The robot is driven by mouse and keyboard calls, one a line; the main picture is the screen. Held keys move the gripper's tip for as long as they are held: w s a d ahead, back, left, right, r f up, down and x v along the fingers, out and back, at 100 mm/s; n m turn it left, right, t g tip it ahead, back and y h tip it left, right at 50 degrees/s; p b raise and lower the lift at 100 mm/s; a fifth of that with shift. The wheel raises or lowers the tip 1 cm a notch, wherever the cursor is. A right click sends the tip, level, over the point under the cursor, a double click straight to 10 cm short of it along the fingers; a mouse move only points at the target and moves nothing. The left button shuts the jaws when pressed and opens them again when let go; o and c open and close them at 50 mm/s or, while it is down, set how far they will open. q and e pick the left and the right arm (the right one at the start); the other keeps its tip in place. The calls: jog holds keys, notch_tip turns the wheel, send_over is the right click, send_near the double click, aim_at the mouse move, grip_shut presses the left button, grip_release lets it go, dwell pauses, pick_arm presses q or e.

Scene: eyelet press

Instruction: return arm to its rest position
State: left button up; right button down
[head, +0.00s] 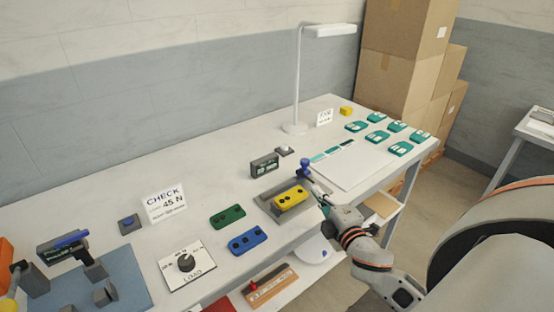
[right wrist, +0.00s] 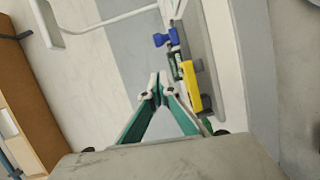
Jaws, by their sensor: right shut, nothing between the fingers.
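My right arm comes in from the right in the head view. Its gripper (head: 324,204) is at the table's front edge, just right of a yellow block (head: 291,197) on a grey press base (head: 268,207). A blue-knobbed lever (head: 304,168) stands behind the block. In the right wrist view the green-and-white fingers (right wrist: 160,84) come together at the tips with nothing between them. The yellow block (right wrist: 191,88) and blue knob (right wrist: 166,39) lie beyond, apart from the fingertips in that picture. My left gripper is not in view.
A green block (head: 227,216) and a blue block (head: 247,240) lie left of the press, near a load dial (head: 187,264). A white lamp (head: 296,128) stands behind. Several teal pieces (head: 377,137) lie at the far right. Free floor (head: 440,183) shows right of the table.

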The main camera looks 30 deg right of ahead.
jog(key=s+a+f+m+g, duration=0.4)
jog(key=s+f+g, duration=0.1)
jog(key=s, duration=0.3)
jog(key=s+a+f+m+g, duration=0.35)
jog(key=s+f+g, duration=0.2)
jog(key=s, duration=0.35)
jog(key=w+a+f+m+t+y, duration=0.2)
jog(key=a+f+y, duration=0.4)
jog(key=a+f, duration=0.8)
jog(key=a+m+t, duration=0.1)
jog(key=a+t, duration=0.1)
jog(key=shift+w+f+t, duration=0.15)
jog(key=shift+t, duration=0.2)
